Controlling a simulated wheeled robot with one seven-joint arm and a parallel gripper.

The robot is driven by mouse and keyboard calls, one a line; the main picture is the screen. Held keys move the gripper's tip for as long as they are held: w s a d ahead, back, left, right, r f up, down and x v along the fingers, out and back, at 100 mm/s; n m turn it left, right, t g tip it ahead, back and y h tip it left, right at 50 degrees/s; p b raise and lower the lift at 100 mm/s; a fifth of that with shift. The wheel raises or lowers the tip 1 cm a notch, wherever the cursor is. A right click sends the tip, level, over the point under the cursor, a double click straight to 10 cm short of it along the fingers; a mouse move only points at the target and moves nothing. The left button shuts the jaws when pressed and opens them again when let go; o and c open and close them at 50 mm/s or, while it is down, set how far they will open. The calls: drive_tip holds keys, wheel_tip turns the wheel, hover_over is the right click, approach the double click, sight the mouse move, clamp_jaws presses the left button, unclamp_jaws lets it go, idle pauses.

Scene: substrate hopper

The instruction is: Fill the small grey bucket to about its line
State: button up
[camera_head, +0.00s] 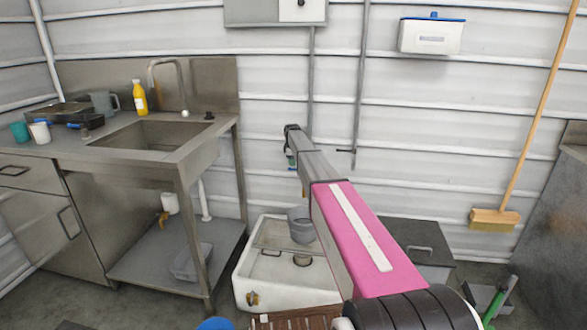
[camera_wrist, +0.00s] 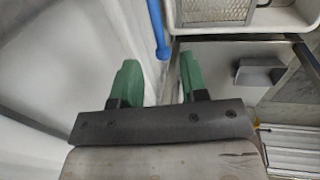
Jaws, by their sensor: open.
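A small grey bucket (camera_head: 300,226) stands at the low white trough (camera_head: 290,291) in the middle of the head view. My arm partly hides it. My gripper (camera_head: 291,148) is at the far end of my outstretched arm, in front of the white wall and above the bucket in the picture. In the wrist view its two green fingers (camera_wrist: 159,78) are apart with nothing held between them. A blue rod (camera_wrist: 157,28) ends just beyond the fingertips; I cannot tell how far off it is. No fill line or contents of the bucket can be made out.
A steel sink bench (camera_head: 155,135) stands left, with a yellow bottle (camera_head: 140,98) and a grey jug (camera_head: 103,103). A dark lidded bin (camera_head: 425,238) is right of the trough. A broom (camera_head: 495,218) leans at the right wall. The wrist view shows a white basin (camera_wrist: 285,22) with a grate.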

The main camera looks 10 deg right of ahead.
drive_tip(key=f, duration=0.4)
drive_tip(key=shift+w+d+f, duration=0.15)
drive_tip(key=shift+w+f, duration=0.15)
drive_tip(key=shift+w, duration=0.1)
clamp_jaws()
drive_tip(key=shift+s+n+y, duration=0.2)
drive_tip(key=shift+s+n, duration=0.5)
drive_tip(key=shift+n, duration=0.35)
drive_tip(key=shift+s+n+y, duration=0.2)
drive_tip(key=shift+s+n, duration=0.45)
drive_tip(key=shift+n, duration=0.4)
unclamp_jaws()
drive_tip(key=shift+r, duration=0.1)
